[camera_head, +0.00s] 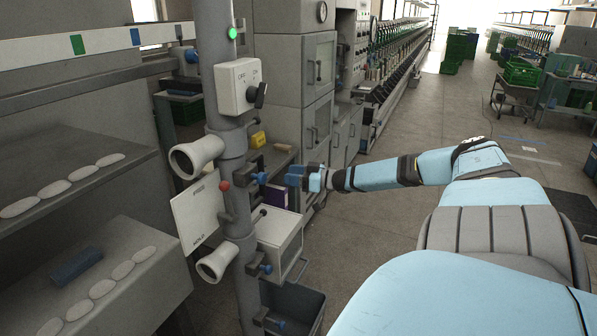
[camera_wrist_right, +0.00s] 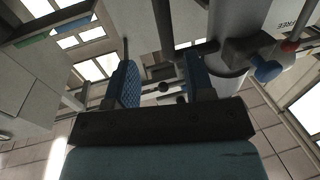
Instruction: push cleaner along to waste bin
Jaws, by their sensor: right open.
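The cleaner (camera_head: 228,130) looks to be the tall grey pipe with a switch box and pale flared nozzles (camera_head: 196,157). A plate marked HOLD (camera_head: 198,214) hangs on its left side. A clamp with a blue knob (camera_head: 262,178) sticks out to the right. My right gripper (camera_head: 297,177) is open just right of that knob, and no grip on the pipe shows. In the wrist view, the blue fingers (camera_wrist_right: 165,78) stand apart with a thin bar and dark round end seen between them. A grey open bin (camera_head: 312,303) at the pipe's foot may be the waste bin. My left gripper is out of view.
Grey shelves (camera_head: 75,170) with white oval pieces stand at left. Grey cabinets (camera_head: 300,85) stand behind the pipe, with a long machine row (camera_head: 395,60) further back. Green crates (camera_head: 520,72) and a cart are at back right. The aisle floor (camera_head: 425,120) is open.

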